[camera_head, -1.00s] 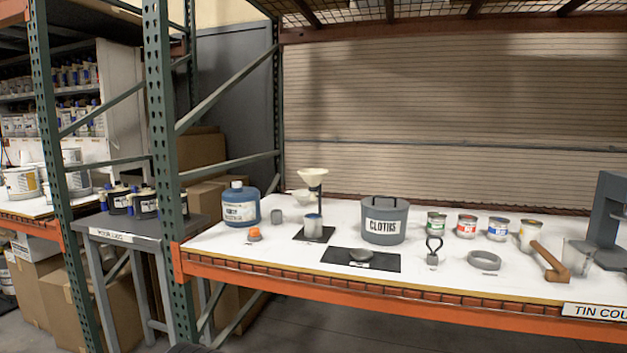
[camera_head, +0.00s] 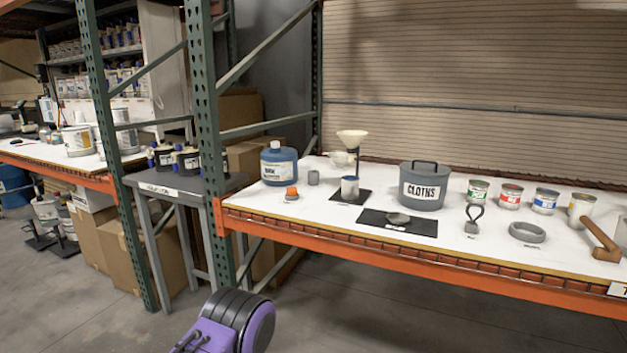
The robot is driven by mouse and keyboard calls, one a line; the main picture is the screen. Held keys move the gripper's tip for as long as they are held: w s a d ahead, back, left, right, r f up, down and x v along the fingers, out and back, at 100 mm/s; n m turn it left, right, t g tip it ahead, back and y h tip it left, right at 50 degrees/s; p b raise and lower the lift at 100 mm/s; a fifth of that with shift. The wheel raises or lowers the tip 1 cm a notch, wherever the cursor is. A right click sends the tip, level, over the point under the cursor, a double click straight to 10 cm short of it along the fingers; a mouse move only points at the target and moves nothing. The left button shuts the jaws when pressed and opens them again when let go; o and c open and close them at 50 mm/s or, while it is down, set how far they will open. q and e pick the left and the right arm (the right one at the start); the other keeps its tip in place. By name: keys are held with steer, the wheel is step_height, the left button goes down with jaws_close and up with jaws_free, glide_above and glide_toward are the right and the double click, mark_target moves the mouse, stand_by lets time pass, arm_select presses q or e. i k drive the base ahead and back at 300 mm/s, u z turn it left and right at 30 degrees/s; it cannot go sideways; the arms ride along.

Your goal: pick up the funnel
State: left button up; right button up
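A cream funnel (camera_head: 352,137) sits at the top of a dark stand (camera_head: 348,194) on the white shelf top. A second pale, funnel-like piece (camera_head: 341,158) shows just below it on the same stand. A small can with a blue rim (camera_head: 350,187) stands on the stand's base under them. A purple and black part of my own arm shows at the bottom, well in front of the shelf. Neither of my grippers is in view, and nothing touches the funnel.
A blue jug (camera_head: 279,164), a small grey cup (camera_head: 313,177) and an orange-capped item (camera_head: 291,193) stand left of the stand. A grey CLOTHS pot (camera_head: 424,186) stands to its right. A green rack post (camera_head: 203,130) rises at the shelf's left end. The floor in front is clear.

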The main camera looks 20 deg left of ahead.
mark_target(351, 138)
steer(key=k, duration=0.65)
steer(key=u, duration=0.75)
steer(key=i, duration=1.3)
steer(key=z, duration=0.35)
